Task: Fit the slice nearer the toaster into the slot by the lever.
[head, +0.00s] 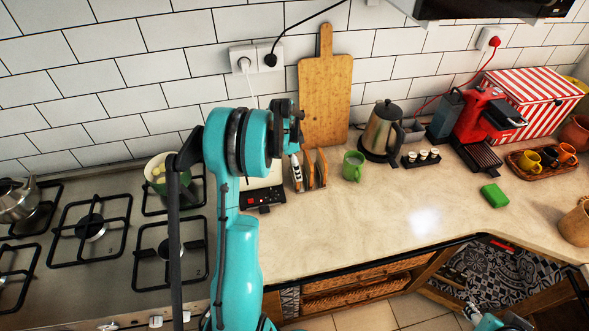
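Behind my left arm is a pale appliance, possibly the toaster (266,179), with a black control panel in front. My arm covers much of it; its slots and lever cannot be made out. Just right of it a small rack holds upright brown slices: a nearer slice (308,170) and a farther slice (321,167). My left gripper (296,172) points down from its dark wrist beside the nearer slice. Its fingers are too small and overlapped to tell whether they are open or touch the slice.
A green mug (353,165) and a kettle (382,132) stand right of the rack. A cutting board (325,100) leans on the wall behind. The hob (110,262) with a green pot (158,172) lies left. The counter front right of centre is clear.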

